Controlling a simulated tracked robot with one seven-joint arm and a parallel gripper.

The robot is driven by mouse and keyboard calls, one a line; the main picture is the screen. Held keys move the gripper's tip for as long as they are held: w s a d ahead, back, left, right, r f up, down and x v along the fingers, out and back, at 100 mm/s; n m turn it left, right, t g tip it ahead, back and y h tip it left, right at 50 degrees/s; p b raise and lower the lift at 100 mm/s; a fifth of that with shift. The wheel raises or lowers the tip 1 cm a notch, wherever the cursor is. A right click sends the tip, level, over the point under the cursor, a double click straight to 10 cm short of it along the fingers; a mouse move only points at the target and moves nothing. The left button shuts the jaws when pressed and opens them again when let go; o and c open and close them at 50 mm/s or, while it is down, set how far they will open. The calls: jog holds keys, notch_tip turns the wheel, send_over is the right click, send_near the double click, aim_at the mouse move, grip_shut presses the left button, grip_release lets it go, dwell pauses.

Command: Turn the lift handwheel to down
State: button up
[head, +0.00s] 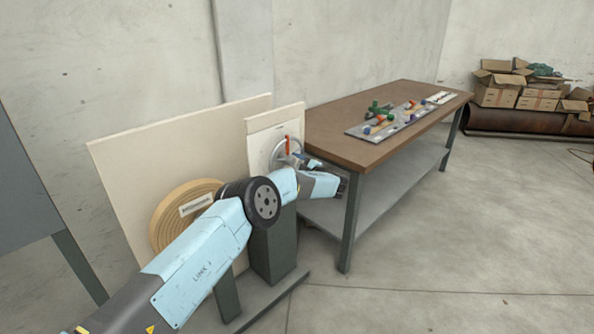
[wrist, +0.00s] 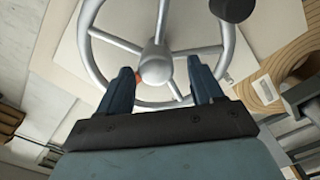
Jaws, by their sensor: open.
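The lift handwheel (head: 276,155) is a silver spoked wheel on a pale upright panel. In the wrist view its hub (wrist: 155,62) and spokes fill the upper middle, with a dark round knob (wrist: 232,8) at the upper right rim. An orange-red pointer (head: 288,144) shows at the wheel in the head view; a small orange bit shows behind the hub in the wrist view. My gripper (wrist: 160,68) is open in front of the wheel, its two dark fingers on either side of the hub. I cannot tell whether they touch the wheel. My arm partly hides the wheel's lower part in the head view.
A brown-topped workbench (head: 400,100) stands close to the right of the wheel panel, with a board of coloured parts (head: 392,120) on it. A tan spiral disc (head: 165,215) stands left of the wheel. Cardboard boxes (head: 540,95) lie far right.

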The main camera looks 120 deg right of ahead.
jog(key=v, duration=1.3)
jog(key=shift+a, duration=0.2)
